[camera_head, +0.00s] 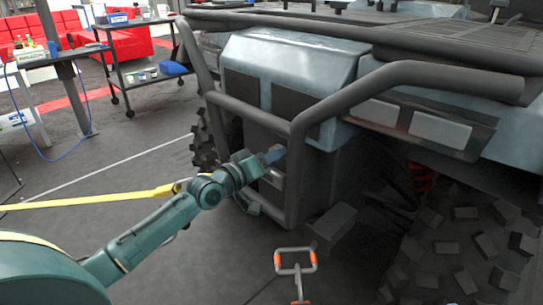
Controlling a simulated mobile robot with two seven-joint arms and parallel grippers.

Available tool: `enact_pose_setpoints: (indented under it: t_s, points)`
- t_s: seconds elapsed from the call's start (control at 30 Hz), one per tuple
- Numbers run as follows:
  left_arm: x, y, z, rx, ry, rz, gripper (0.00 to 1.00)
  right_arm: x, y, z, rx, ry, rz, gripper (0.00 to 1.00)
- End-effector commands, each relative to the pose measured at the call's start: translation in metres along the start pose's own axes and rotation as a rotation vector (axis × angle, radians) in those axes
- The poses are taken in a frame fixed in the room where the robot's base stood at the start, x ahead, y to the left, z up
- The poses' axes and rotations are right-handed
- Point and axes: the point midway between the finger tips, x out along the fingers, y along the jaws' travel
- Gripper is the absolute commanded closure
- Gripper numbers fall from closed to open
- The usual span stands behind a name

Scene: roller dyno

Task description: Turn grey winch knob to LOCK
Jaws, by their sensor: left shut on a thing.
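The blue-grey vehicle (300,52) stands at the right with a dark tubular front guard (297,160). A grey winch part (273,178) shows low behind the guard's bars. My left arm reaches in from the lower left, and my left gripper (274,155) is at the front of the vehicle by this part. It is shut on the grey winch knob, which the gripper hides, so its pointer and any LOCK mark cannot be read. My right gripper is not in view.
A yellow strap (90,200) runs in from the left to behind my wrist. A grey frame with orange grips (295,261) stands low in front of the vehicle. A dark cart (150,78) and a bench (62,57) are at the back left.

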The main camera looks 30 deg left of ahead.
Motion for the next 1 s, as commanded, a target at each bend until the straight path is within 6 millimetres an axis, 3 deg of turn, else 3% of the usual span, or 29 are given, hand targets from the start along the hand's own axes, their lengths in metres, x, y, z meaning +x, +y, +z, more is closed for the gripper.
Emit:
enact_pose_setpoints:
  t_s: [0.67,0.7,0.93,1.0]
  points:
    - [-0.0002,-0.0007,0.0003,0.058,-0.001,-0.002,0.87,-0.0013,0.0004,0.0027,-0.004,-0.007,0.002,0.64]
    - [-0.0002,-0.0007,0.0004,0.058,-0.001,-0.002,0.61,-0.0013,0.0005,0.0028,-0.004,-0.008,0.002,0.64]
    - [-0.0001,-0.0005,0.0002,0.056,-0.001,-0.001,0.42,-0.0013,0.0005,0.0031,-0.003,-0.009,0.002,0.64]
    - [-0.0001,-0.0004,0.0002,0.055,-0.001,-0.001,0.42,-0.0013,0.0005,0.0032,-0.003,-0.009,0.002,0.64]
